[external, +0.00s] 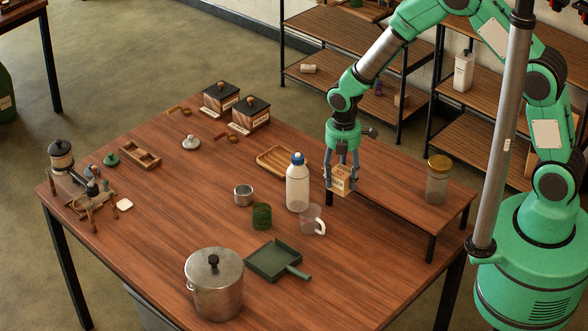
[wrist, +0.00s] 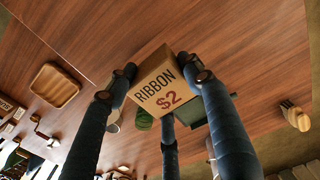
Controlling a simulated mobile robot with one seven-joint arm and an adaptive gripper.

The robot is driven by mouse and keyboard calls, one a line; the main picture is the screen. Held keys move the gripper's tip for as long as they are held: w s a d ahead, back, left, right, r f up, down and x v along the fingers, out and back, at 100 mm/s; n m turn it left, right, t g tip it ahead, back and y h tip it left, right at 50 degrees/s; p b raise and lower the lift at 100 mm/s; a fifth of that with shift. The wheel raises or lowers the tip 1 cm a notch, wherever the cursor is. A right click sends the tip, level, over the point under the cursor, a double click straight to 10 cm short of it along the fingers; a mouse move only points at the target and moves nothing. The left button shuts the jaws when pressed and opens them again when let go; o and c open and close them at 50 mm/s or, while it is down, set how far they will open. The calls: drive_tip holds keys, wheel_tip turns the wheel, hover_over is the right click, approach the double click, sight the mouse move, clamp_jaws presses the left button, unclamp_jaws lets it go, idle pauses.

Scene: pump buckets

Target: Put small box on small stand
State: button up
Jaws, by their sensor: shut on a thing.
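The small box (external: 341,181) is tan cardboard; in the wrist view it (wrist: 168,85) reads "RIBBON $2". My gripper (external: 342,172) points down and is shut on it, with fingers on both sides. The small stand (external: 400,201) is a low wooden platform with black legs at the right of the table. The box shows over the left end of the stand. I cannot tell whether it touches the top. The box's underside is hidden.
A jar with a yellow lid (external: 437,180) stands on the stand's right end. A white bottle (external: 297,187), a clear mug (external: 311,220) and a wooden tray (external: 279,161) are close to the left. The stand's middle is clear.

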drive_tip(key=shift+m, duration=0.3)
drive_tip(key=d+r, duration=0.1)
drive_tip(key=d, duration=0.4)
drive_tip(key=d+r+p, duration=0.1)
drive_tip(key=d+r, duration=0.1)
drive_tip(key=d, duration=0.3)
drive_tip(key=d+r, duration=0.1)
drive_tip(key=d, duration=0.4)
drive_tip(key=shift+s+d+r+p, duration=0.2)
drive_tip(key=shift+d+r+p, duration=0.05)
drive_tip(key=shift+d+p, duration=0.1)
drive_tip(key=shift+s+d+r, duration=0.1)
drive_tip(key=shift+s+d, duration=0.05)
drive_tip(key=shift+d, duration=0.55)
drive_tip(key=w+a, duration=0.3)
drive_tip(key=w, duration=0.1)
drive_tip(key=w+a+f, duration=0.1)
drive_tip(key=w+a, duration=0.3)
drive_tip(key=w+a+p, duration=0.1)
drive_tip(key=w+a, duration=0.2)
drive_tip(key=a, duration=0.1)
drive_tip(key=shift+w+f, duration=0.25)
drive_tip(key=shift+w, duration=0.15)
drive_tip(key=shift+f, duration=1.8)
drive_tip(key=shift+f, duration=0.1)
